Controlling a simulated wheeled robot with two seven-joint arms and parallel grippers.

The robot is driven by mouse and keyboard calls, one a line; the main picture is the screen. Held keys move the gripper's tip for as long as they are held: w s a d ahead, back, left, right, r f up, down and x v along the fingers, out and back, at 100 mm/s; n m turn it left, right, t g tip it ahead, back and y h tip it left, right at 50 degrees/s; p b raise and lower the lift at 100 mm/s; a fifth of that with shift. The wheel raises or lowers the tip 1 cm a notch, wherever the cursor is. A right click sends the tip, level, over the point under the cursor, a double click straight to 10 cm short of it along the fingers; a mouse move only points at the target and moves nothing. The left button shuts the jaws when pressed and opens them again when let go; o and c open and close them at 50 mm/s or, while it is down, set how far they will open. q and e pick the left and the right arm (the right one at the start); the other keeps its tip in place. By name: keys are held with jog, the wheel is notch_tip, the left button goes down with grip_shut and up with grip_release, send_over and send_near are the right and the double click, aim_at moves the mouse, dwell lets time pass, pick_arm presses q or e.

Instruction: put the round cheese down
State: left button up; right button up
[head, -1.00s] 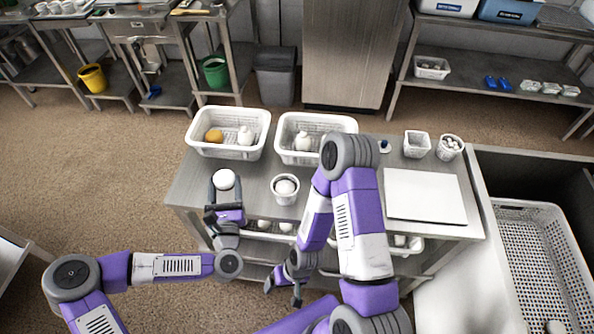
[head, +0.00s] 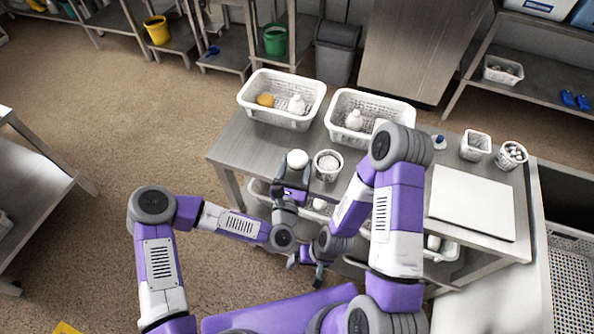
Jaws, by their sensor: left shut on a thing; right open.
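The round cheese (head: 297,158) is a small white ball-like piece in the head view, near the front left part of the steel table (head: 232,150). My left gripper (head: 294,172) is shut on it from the near side. Whether the cheese touches the tabletop cannot be told. A white perforated pot (head: 327,177) with something white inside stands just right of the cheese. My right gripper (head: 305,264) is open and empty, low in front of the table's front edge.
Two white perforated baskets (head: 247,110) (head: 335,134) stand at the table's back, holding white bottle-like things; the left one also holds an orange round thing (head: 265,100). A white board (head: 472,203) and two small white containers (head: 474,155) (head: 505,165) are at right.

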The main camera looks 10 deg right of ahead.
pick_arm(q)
notch_tip(320, 180, down, 2)
jog(key=shift+f, duration=0.1)
